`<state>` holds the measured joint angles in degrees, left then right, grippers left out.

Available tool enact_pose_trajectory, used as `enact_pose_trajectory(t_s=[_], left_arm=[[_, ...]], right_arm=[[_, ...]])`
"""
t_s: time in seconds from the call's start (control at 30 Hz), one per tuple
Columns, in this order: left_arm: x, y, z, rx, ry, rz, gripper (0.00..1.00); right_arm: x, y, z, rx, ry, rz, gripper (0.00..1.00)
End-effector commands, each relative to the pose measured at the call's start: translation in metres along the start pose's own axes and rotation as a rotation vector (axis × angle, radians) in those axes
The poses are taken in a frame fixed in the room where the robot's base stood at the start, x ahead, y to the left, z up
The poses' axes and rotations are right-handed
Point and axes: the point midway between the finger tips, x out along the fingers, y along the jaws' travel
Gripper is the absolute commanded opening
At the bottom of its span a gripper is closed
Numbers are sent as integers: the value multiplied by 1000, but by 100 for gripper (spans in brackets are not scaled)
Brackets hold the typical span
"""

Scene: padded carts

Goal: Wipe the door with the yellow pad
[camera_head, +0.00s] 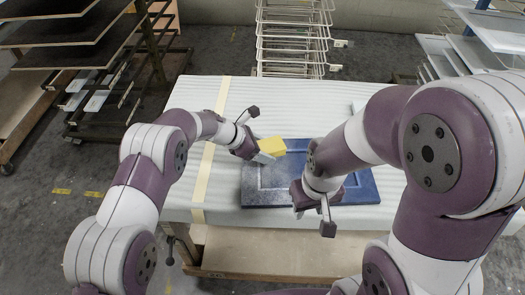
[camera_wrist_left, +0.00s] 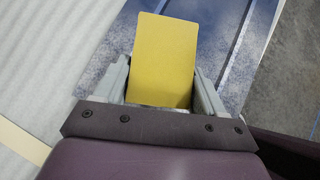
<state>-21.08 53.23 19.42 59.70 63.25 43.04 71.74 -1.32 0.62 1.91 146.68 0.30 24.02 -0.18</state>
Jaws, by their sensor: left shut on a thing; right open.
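The yellow pad (camera_head: 272,146) is held in my left gripper (camera_head: 262,156), which is shut on it. It fills the space between the fingers in the left wrist view (camera_wrist_left: 165,55). The blue door (camera_head: 355,188) lies flat on the padded cart, with whitish dusty patches on its left part. The pad is over the door's upper left area; I cannot tell whether it touches the surface. My right gripper (camera_head: 327,215) is open and empty above the front of the door. My right arm hides part of the door's middle.
The padded cart (camera_head: 300,107) has a white ribbed cover with a cream tape strip (camera_head: 209,160) down its left side. A dark shelf rack (camera_head: 75,45) stands at back left, a wire rack (camera_head: 292,40) behind, and white shelves (camera_head: 495,35) at back right.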

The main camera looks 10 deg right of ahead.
Motion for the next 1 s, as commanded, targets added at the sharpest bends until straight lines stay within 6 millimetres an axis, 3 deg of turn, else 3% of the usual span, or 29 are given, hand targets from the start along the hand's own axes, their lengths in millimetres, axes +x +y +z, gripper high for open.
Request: enact_pose_trajectory(t_s=[0.1,0.43,0.7,1.0], left_arm=[[-14,0,14,0,0,0,46],[-14,0,14,-1,-1,0,46],[-36,0,35,0,-1,0,46],[-35,0,34,-1,-1,0,46]], right_arm=[[-16,0,-2,0,0,0,43],[-15,0,-2,0,0,0,43],[-38,0,-4,0,0,0,43],[-36,0,-4,0,0,0,43]])
